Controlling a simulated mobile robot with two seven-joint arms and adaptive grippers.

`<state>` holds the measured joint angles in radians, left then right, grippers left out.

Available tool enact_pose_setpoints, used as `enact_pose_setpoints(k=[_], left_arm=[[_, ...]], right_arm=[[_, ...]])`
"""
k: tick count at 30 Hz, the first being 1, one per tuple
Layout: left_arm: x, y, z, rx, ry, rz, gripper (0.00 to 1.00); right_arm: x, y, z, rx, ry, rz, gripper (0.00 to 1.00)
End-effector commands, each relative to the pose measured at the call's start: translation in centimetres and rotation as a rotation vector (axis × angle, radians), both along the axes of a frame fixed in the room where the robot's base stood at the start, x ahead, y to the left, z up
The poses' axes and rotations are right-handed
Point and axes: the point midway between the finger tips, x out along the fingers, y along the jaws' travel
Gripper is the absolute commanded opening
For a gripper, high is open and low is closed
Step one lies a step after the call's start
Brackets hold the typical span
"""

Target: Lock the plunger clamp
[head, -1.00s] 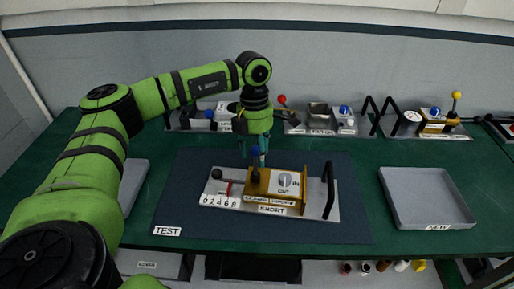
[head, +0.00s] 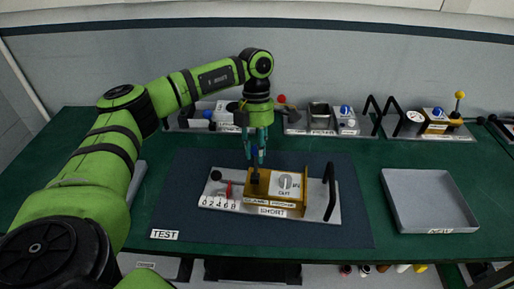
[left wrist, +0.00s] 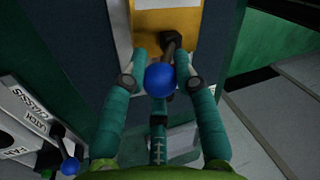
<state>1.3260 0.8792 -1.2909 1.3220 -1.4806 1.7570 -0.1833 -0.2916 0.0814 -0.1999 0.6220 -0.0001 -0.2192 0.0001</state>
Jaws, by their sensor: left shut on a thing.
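The short gold plunger clamp unit (head: 290,196) sits on a light plate (head: 324,209) on the dark test mat. A dark block (head: 255,176) stands at its left end, with the lever rising from it. My left gripper (head: 255,160) points down over this block, its teal fingers around the lever's upper part. In the left wrist view, the blue ball knob (left wrist: 160,79) is between the two fingers, and its dark shaft (left wrist: 172,48) runs to a block on the gold part. The gripper is shut on the lever. In the head view the knob is mostly hidden by the fingers. My right gripper is not in view.
A black-knobbed rod (head: 216,175), a red pointer (head: 229,188) and a number scale are left of the clamp. A black handle (head: 329,190) stands at the plate's right. Several units line the table's back. An empty grey tray (head: 429,202) is at right.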

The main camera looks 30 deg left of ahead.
Motion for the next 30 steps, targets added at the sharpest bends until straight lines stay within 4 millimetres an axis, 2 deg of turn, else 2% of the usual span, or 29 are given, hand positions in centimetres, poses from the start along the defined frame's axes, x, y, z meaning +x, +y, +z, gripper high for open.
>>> enact_pose_setpoints(k=[3,4,5,6,15,19,23,30], left_arm=[[-0.2,-0.1,-0.1,0.000,0.008,-0.002,0.00],[-0.2,-0.1,-0.1,0.000,0.008,-0.002,0.37],[-0.2,-0.1,-0.1,0.000,0.008,-0.002,0.49],[-0.2,-0.1,-0.1,0.000,0.008,-0.002,0.54],[-0.1,0.0,0.0,0.000,0.006,-0.002,0.54],[0.1,0.1,0.8,0.000,0.004,-0.002,0.54],[0.7,0.4,3.0,-0.001,0.001,-0.002,0.54],[1.9,1.4,7.9,0.000,0.004,-0.001,0.54]], right_arm=[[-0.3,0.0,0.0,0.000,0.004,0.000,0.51],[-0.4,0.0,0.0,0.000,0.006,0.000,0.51],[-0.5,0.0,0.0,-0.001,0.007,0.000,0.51],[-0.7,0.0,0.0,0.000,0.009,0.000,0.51],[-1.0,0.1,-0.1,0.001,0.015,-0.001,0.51],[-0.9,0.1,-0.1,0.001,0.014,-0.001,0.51],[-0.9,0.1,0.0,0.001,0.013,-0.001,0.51],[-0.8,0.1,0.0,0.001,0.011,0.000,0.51]])
